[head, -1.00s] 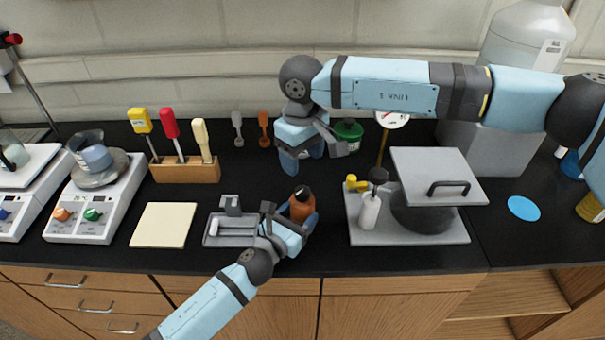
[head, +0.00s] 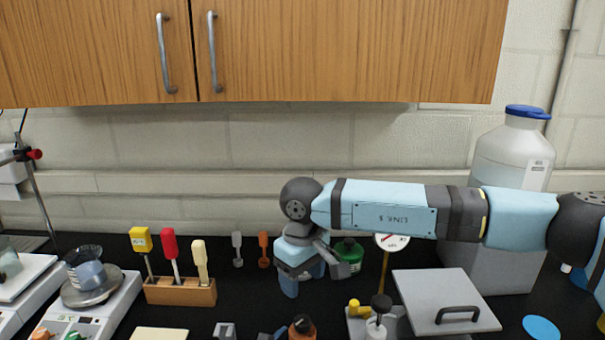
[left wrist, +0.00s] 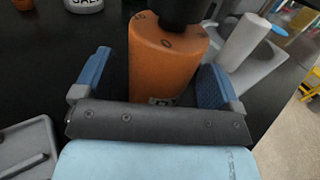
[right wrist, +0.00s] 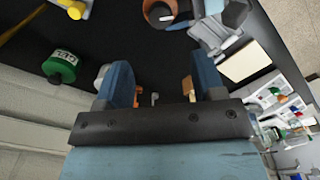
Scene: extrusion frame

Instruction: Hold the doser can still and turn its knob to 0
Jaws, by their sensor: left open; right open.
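The doser can is an orange cylinder; its top just shows at the bottom edge of the head view (head: 301,334). In the left wrist view the can (left wrist: 160,68) stands between the fingers of my open left gripper (left wrist: 152,84), with dark gaps visible beside it. Its black knob (left wrist: 181,10) sits on top, with scale marks including a 0 on the rim; the knob's pointer cannot be made out. My right gripper (head: 290,283) is open and empty, pointing down behind the can. In the right wrist view the can (right wrist: 150,22) is at the top, beyond the fingers.
A grey lidded plate (head: 447,300) is to the right. A wooden block (head: 180,292) with spatulas is to the left. Cabinets hang above.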

